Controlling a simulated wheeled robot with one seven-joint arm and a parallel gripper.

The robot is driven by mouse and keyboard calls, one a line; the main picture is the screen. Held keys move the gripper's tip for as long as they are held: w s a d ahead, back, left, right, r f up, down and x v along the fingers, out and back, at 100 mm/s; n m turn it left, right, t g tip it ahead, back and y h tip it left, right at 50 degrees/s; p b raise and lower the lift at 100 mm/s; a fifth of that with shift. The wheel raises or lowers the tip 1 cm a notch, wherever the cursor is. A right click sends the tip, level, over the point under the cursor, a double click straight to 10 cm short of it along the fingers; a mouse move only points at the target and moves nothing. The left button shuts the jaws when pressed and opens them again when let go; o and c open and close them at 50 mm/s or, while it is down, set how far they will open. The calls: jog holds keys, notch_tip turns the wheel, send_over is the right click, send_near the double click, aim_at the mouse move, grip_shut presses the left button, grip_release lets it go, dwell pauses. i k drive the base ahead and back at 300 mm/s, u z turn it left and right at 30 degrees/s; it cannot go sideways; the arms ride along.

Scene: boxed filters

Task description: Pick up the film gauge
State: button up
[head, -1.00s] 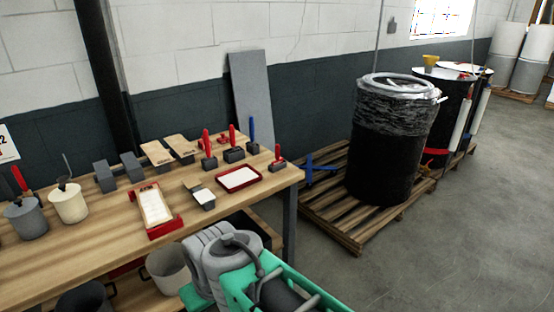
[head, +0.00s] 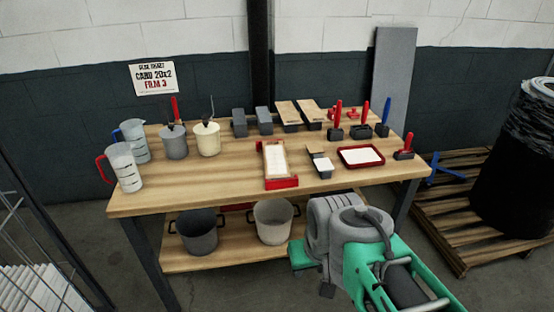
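I cannot tell for sure which object is the film gauge. Candidates on the wooden workbench (head: 220,178) are dark blocks with upright handles: a red-handled one (head: 336,130), another red-handled one (head: 361,128) and a blue-handled one (head: 383,126). A smaller dark block with a red handle (head: 404,152) sits near the right end. A small red piece (head: 331,113) lies behind them. My arm, grey and green, shows at the lower right in front of the bench; my gripper's fingers are not visible.
The bench also holds a red tray with a white surface (head: 361,157), a red-ended board (head: 276,165), grey pot (head: 174,142), cream pot (head: 207,139) and measuring jugs (head: 123,167). Buckets (head: 273,221) stand on the lower shelf. A pallet (head: 460,215) with a black drum is right.

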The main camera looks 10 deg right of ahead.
aim_at(407, 150)
jog(key=z, duration=1.5)
jog(key=i, duration=2.05)
jog(key=u, duration=3.5)
